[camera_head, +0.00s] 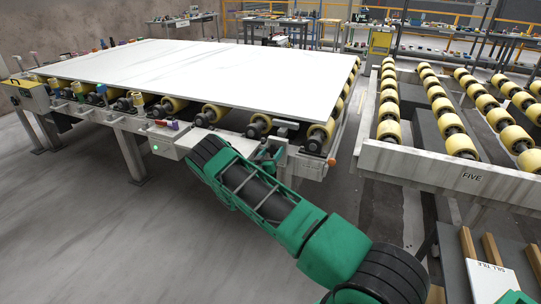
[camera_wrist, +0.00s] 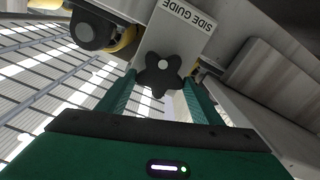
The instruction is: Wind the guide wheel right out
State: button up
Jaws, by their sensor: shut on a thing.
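The guide wheel (camera_wrist: 160,77) is a dark, lobed star knob with a pale centre, below a plate marked "SIDE GUIDE" (camera_wrist: 187,14) in the wrist view. My gripper (camera_wrist: 160,98) has its two green fingers on either side of the knob, shut on it. In the head view my gripper (camera_head: 268,157) is at the front edge of the roller table, near its right end. The knob itself is hidden there behind my arm. A large white slab (camera_head: 200,73) lies flat on the yellow rollers.
A control box with a green light (camera_head: 155,148) is on the table's front, left of my arm. A second roller table marked "FIVE" (camera_head: 440,168) stands at the right, across a narrow gap. Bare floor (camera_head: 90,230) lies at the front left.

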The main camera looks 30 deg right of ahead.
jog(key=n, duration=0.4)
jog(key=shift+w+a+f+n, duration=0.1)
jog(key=shift+w+a+n, duration=0.1)
jog(key=shift+n, duration=0.1)
jog(key=n, duration=0.5)
jog(key=shift+w+a+f, duration=0.1)
jog(key=shift+w+f, duration=0.05)
jog(key=shift+f, duration=0.05)
jog(key=n, duration=0.5)
jog(key=shift+f+n, duration=0.3)
jog(key=shift+n, duration=0.1)
jog(key=shift+f+n, duration=0.2)
jog(key=shift+n, duration=1.5)
jog(key=shift+f, duration=0.1)
jog(key=o, duration=1.1)
jog(key=shift+c, duration=0.2)
jog(key=v, duration=1)
jog(key=shift+s+a, duration=0.3)
